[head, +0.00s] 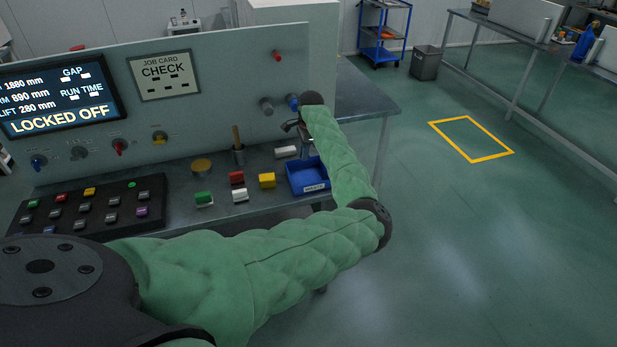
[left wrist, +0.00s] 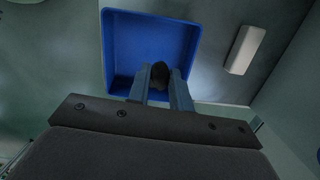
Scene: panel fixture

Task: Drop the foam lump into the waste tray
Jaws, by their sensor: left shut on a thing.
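The waste tray (head: 307,189) is a blue open box with a white label on its front, on the bench at the right end. In the left wrist view the tray (left wrist: 113,40) lies below the fingers, and the part of its floor that shows is bare. My left gripper (left wrist: 159,82) is shut on the foam lump (left wrist: 159,74), a small dark piece between its fingertips. In the head view the left gripper (head: 304,148) is above the tray, partly hidden by my arm, and the lump cannot be made out. My right gripper is not in view.
A white block (head: 286,151) lies beside the tray, also in the left wrist view (left wrist: 245,49). The upright panel (head: 215,85) with knobs rises behind.

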